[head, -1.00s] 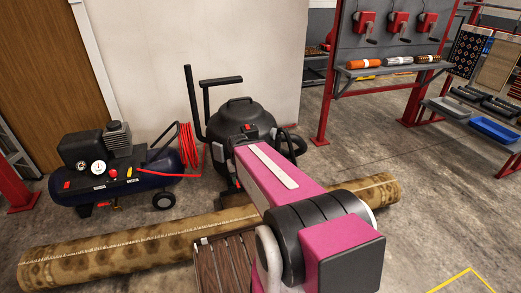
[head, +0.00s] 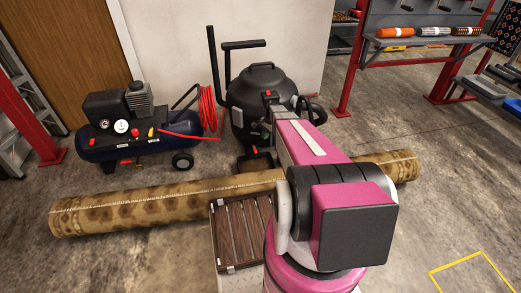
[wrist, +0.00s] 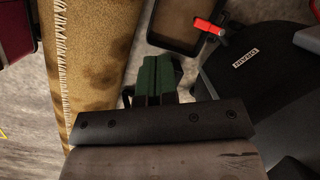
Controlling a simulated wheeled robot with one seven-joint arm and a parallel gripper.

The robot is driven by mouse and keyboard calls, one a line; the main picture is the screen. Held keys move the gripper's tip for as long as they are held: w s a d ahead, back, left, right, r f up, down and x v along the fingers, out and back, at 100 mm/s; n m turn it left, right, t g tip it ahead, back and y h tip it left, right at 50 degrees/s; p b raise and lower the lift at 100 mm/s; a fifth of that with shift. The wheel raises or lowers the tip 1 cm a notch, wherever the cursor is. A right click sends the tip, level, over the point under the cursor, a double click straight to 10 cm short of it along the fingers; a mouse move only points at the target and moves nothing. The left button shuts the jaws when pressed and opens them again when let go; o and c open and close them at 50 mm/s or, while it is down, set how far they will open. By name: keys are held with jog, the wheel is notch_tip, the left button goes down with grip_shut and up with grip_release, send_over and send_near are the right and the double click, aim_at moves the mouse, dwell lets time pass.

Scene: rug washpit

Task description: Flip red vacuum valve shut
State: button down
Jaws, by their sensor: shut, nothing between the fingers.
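The red valve lever (wrist: 208,27) shows near the top of the wrist view, beside the black vacuum body (wrist: 248,88) and a label that seems to read "DRAIN". In the head view the black vacuum (head: 262,80) stands behind the rolled rug, partly covered by my arm; I cannot make out the valve there. My gripper (wrist: 155,70) shows green fingers in the wrist view, shut together and empty. The lever lies above and right of the fingertips in that picture, with a visible gap.
A rolled rug (head: 150,207) lies across the floor before the vacuum. A dark shallow tray (wrist: 152,38) is beside the valve. A compressor (head: 125,130) with red hose stands left. A slatted wooden piece (head: 238,232) is by my arm. Open floor lies to the right.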

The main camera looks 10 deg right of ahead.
aim_at(255, 149)
jog(key=w+d+f+m+y, duration=0.1)
jog(key=w+d+f+m, duration=0.5)
jog(key=w+f, duration=0.4)
jog(key=shift+d, duration=0.7)
jog(key=shift+f, duration=0.1)
jog(key=a+f, duration=0.7)
jog(key=f, duration=0.2)
jog(key=shift+a+f, duration=0.15)
jog(key=shift+a, duration=0.25)
